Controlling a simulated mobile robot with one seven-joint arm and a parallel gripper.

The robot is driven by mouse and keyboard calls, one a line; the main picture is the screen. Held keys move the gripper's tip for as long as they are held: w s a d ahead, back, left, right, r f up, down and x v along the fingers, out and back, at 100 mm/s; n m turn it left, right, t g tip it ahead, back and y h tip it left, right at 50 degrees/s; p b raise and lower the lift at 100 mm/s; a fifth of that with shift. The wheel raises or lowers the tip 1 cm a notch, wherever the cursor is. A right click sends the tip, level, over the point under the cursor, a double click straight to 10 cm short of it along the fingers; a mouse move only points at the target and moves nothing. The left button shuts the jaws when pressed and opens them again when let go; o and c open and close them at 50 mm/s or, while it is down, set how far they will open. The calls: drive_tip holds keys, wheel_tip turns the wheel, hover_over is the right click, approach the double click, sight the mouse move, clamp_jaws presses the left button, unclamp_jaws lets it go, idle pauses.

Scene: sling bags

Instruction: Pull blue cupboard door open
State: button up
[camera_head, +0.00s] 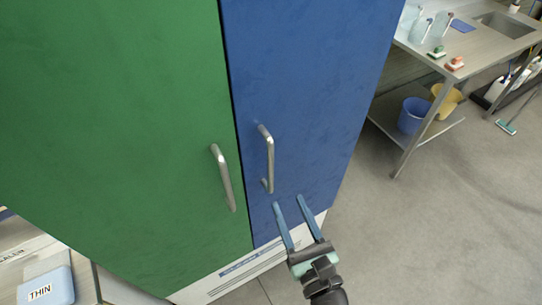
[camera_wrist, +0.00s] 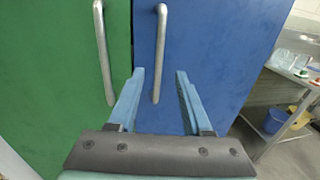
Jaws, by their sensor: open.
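The blue cupboard door (camera_head: 310,80) is closed, beside a green door (camera_head: 110,130) to its left. The blue door's silver bar handle (camera_head: 270,160) stands upright near its left edge. My gripper (camera_head: 288,200) is open and empty, in front of the blue door, below and a little right of the handle in the head view. In the wrist view the blue door (camera_wrist: 215,50) fills the middle, and its handle (camera_wrist: 159,55) appears between the directions of my two fingertips (camera_wrist: 160,74). I cannot tell how far the fingers are from the handle; no contact shows.
The green door has its own silver handle (camera_head: 223,178) close by on the left. A metal sink table (camera_head: 480,45) with a blue bucket (camera_head: 413,115) on its lower shelf stands at the right. The grey floor (camera_head: 430,220) right of the cupboard is clear.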

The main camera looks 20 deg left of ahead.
sight(272, 165)
drive_tip(key=p+x, duration=0.2)
drive_tip(key=x, duration=1)
drive_tip(key=shift+w+a, duration=0.15)
drive_tip(key=shift+c, duration=0.2)
clamp_jaws()
idle(0.8)
